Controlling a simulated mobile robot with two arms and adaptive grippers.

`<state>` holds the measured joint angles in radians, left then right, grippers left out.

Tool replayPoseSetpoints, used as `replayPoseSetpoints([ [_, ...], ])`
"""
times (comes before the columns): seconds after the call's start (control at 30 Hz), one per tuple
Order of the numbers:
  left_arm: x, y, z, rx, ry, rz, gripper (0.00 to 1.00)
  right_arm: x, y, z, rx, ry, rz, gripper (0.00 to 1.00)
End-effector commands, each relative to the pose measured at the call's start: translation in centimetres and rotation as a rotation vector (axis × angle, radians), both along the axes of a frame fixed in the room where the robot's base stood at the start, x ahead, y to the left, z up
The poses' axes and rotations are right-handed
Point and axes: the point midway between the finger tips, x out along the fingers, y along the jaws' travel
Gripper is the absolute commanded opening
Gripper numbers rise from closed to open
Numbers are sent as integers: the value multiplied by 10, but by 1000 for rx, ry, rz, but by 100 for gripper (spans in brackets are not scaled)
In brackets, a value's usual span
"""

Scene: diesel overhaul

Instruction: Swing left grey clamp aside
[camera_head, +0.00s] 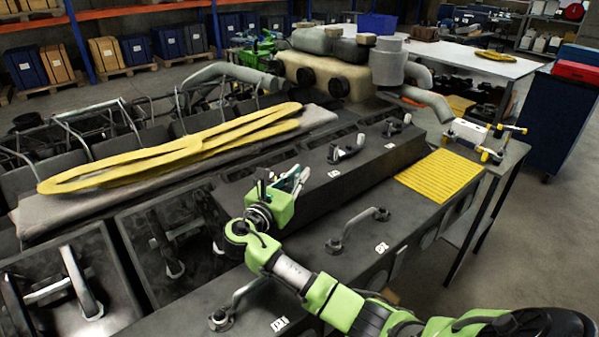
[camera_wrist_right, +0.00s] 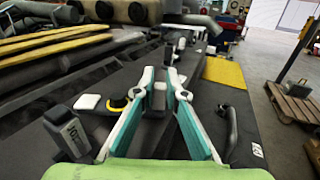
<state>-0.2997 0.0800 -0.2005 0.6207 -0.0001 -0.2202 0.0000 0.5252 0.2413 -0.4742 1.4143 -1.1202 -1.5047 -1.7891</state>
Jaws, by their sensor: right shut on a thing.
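My right gripper (camera_head: 291,179) reaches in over the dark engine cover in the head view, its teal fingers pointing away along the cover. In the right wrist view its two fingers (camera_wrist_right: 159,82) close on a small grey block, which looks like part of a grey clamp (camera_wrist_right: 158,98). The fingers partly hide the clamp, and in the head view the arm and hand hide most of it. I cannot tell which way the clamp is turned. Another grey clamp (camera_head: 347,149) stands farther along the cover. My left gripper is not in view.
Metal handles (camera_head: 358,230) rise from the cover at the front. A yellow ribbed mat (camera_head: 440,175) lies at the cover's right end. Long yellow bars (camera_head: 170,155) lie on a grey cloth at the left. A side table (camera_head: 510,160) stands at the right, beside open floor.

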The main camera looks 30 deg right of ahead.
Motion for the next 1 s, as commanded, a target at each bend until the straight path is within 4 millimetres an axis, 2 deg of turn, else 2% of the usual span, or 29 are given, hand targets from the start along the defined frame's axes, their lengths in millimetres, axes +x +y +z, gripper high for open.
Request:
replayPoseSetpoints([
  [0.3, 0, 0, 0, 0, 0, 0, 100, -1, 4, 0, 1, 0, -73, 0],
  [0.7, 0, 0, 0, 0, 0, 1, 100, -2, 4, -1, 1, 2, -79, 0],
  [0.73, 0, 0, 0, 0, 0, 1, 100, -2, 4, -1, 1, 2, -79, 14],
  [0.8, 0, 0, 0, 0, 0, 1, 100, -2, 4, -1, 1, 2, -78, 29],
  [1.0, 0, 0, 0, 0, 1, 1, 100, -2, 4, -1, 1, 0, -78, 29],
])
